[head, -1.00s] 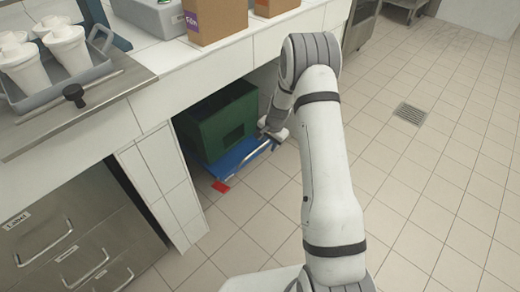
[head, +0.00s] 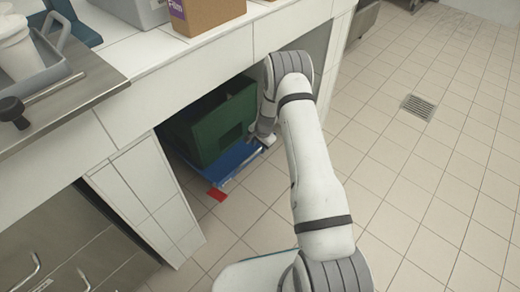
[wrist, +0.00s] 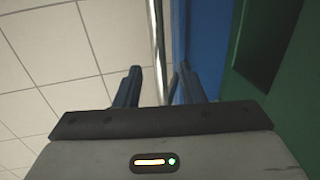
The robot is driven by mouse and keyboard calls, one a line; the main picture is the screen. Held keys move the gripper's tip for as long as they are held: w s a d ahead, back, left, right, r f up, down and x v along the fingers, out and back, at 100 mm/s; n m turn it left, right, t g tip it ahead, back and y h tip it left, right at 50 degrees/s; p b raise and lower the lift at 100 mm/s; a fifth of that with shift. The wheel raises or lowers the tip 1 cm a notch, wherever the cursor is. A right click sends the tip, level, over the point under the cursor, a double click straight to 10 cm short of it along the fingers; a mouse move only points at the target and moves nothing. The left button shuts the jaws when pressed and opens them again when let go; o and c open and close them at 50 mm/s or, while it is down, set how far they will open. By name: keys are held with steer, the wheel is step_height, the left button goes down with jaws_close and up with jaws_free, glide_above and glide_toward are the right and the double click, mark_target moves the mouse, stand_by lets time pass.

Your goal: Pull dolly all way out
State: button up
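The blue dolly (head: 238,160) sits low on the floor, partly under the counter, its front edge showing in the opening. A green crate (head: 207,128) stands on it. A metal bar runs along the dolly's front edge; in the wrist view the bar (wrist: 157,45) passes between the fingers of my gripper (wrist: 158,72). The fingers are apart, with space visible beside the bar. The blue dolly also shows in the wrist view (wrist: 208,45). In the head view my gripper (head: 262,138) is at the right end of the dolly's front edge, partly hidden by my arm.
The tiled counter (head: 205,50) stands over the dolly. A tiled pillar (head: 150,205) and metal drawers (head: 80,245) are to the left. A small red piece (head: 217,194) lies at the dolly's front corner. The tiled floor (head: 400,180) is clear to the right, with a drain.

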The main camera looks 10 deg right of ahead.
steer(key=shift+w+f, duration=0.2)
steer(key=shift+f, duration=0.8)
steer(key=shift+c, duration=0.3)
jaws_close()
